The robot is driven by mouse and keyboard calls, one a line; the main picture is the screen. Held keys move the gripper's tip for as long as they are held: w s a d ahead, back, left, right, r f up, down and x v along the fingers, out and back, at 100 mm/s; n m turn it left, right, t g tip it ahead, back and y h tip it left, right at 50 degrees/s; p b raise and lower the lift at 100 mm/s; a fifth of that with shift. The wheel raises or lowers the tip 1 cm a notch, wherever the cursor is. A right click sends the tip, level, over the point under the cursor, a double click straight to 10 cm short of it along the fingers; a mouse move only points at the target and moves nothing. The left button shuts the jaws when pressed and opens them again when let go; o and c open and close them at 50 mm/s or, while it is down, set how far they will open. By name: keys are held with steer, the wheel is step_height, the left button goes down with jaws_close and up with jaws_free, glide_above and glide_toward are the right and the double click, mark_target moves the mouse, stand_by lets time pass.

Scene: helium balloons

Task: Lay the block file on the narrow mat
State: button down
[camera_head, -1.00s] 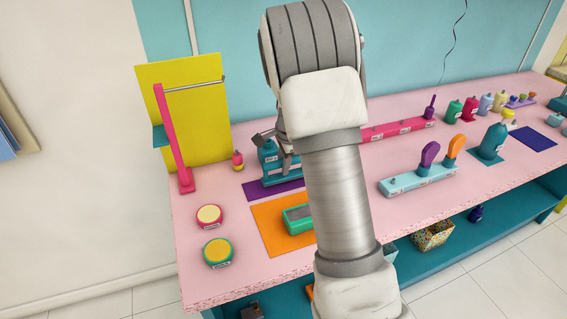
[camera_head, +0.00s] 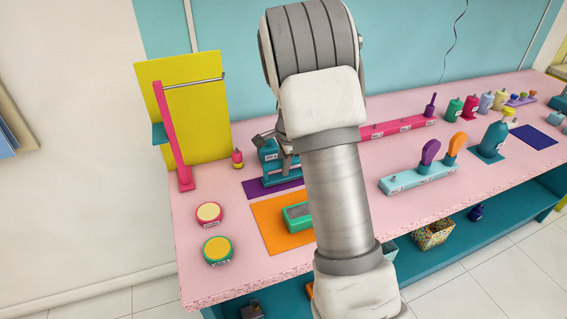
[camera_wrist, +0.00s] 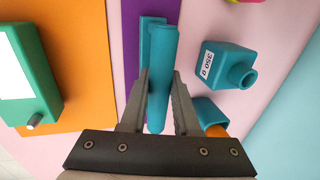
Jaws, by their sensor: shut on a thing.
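The block file (camera_wrist: 159,52) is a long teal piece with a flat part and a raised bar. My gripper (camera_wrist: 160,80) is shut on it, with one finger on each side in the wrist view. The narrow mat (camera_wrist: 131,30) is purple and lies under the file, which runs along it. In the head view the purple mat (camera_head: 256,188) shows beside the teal file (camera_head: 284,178), which is on or just above it; I cannot tell whether they touch. My arm hides part of both.
An orange mat (camera_head: 272,235) with a green device (camera_head: 297,216) lies in front. A pink stand (camera_head: 172,135) and two round tubs (camera_head: 209,214) are at left. Bare pink table shows at the left front.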

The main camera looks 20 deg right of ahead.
jaws_free()
steer(key=shift+f, duration=0.1)
stand_by(0.4)
stand_by(0.3)
steer(key=p+v, duration=0.6)
steer(key=v, duration=0.3)
steer(key=shift+p, duration=0.3)
stand_by(0.7)
stand_by(0.3)
